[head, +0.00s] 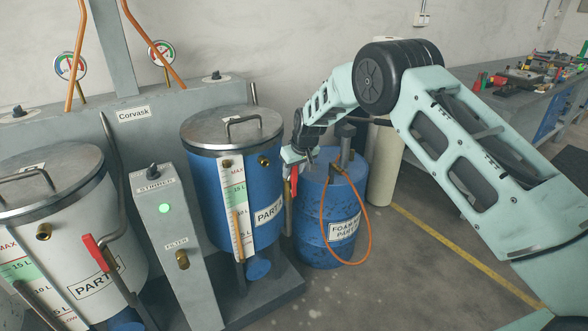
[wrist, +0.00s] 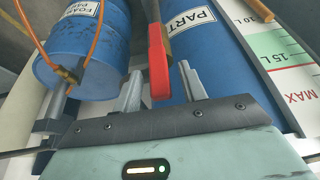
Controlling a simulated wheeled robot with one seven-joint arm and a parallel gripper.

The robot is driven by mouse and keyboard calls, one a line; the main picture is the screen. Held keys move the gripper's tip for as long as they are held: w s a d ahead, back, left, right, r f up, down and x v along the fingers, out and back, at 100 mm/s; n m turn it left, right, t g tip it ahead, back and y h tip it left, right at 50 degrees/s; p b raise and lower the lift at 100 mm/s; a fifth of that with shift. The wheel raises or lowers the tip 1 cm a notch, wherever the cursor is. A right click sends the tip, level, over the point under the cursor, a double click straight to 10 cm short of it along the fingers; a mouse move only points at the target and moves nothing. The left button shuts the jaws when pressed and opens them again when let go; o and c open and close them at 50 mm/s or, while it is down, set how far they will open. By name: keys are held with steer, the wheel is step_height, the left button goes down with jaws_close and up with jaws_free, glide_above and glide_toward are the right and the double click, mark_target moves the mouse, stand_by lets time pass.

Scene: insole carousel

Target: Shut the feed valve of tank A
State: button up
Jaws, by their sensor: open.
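A blue tank (head: 205,185) with a steel lid and a "PART" label stands in the middle of the head view; its label's letter is not readable. A red valve lever (head: 294,180) is at its right side, below my gripper (head: 297,158). In the wrist view the red lever (wrist: 158,68) lies between the two fingers of my open gripper (wrist: 160,80), with gaps showing at both sides. A white tank (head: 120,250), also marked "PART", stands at the left with its own red lever (head: 97,253). Its letter is also unclear.
A blue drum (head: 345,205) with an orange hose (head: 323,225) stands close behind my gripper, right of the blue tank. A grey post (head: 165,240) with a green light stands between the tanks. A workbench (head: 530,100) is at the right; the floor before it is clear.

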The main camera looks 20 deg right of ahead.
jaws_close()
